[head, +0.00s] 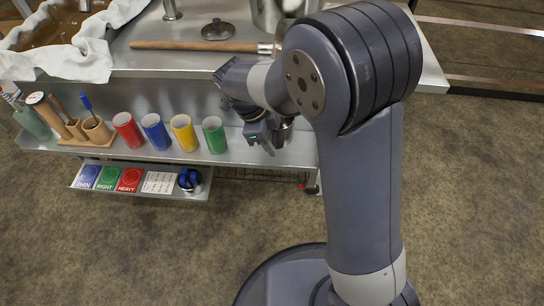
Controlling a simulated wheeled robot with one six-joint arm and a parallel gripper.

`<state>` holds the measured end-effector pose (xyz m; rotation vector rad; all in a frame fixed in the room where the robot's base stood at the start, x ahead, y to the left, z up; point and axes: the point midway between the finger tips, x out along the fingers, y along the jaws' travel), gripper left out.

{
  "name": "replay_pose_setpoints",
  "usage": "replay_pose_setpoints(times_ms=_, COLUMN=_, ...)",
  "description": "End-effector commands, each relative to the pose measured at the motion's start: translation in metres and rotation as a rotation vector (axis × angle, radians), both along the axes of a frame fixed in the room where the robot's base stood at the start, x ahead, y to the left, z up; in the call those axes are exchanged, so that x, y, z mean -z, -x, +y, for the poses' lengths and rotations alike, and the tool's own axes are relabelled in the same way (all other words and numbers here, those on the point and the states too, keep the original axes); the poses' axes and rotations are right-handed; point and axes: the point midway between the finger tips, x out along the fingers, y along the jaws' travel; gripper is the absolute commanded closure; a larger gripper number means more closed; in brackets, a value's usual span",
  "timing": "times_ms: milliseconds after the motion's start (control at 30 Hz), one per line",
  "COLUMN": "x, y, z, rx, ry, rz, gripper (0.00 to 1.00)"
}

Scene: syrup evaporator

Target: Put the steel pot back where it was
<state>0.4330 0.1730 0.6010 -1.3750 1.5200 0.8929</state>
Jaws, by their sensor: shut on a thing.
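My gripper (268,138) hangs over the right end of the lower shelf. It is shut on a small shiny steel pot (284,132). My wrist and forearm hide much of the pot, and I cannot tell whether it touches the shelf.
A row of red (128,130), blue (156,132), yellow (184,134) and green (214,135) cups stands left of my gripper. A larger steel vessel (280,12), a lid (218,30) and a wooden-handled tool (195,46) are on the upper counter. Label cards (110,179) lie below.

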Motion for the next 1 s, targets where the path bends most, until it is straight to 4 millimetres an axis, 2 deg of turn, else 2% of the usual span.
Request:
replay_pose_setpoints(times_ms=33, x=0.012, y=0.001, z=0.0, rx=0.0, ry=0.002, rz=0.002, gripper=1.0)
replay_pose_setpoints(times_ms=67, x=0.015, y=0.001, z=0.0, rx=-0.001, ry=0.002, rz=0.003, gripper=1.0)
replay_pose_setpoints(times_ms=267, x=0.026, y=0.001, z=0.0, rx=-0.001, ry=0.0, rz=0.0, gripper=1.0)
replay_pose_setpoints(times_ms=533, x=0.071, y=0.001, z=0.0, rx=0.0, ry=0.001, rz=0.001, gripper=1.0)
replay_pose_setpoints(times_ms=967, x=0.074, y=-0.002, z=0.0, rx=0.0, ry=0.0, rz=0.0, gripper=1.0)
replay_pose_setpoints(times_ms=1000, x=0.073, y=-0.002, z=0.0, rx=0.0, ry=0.0, rz=0.0, gripper=0.61)
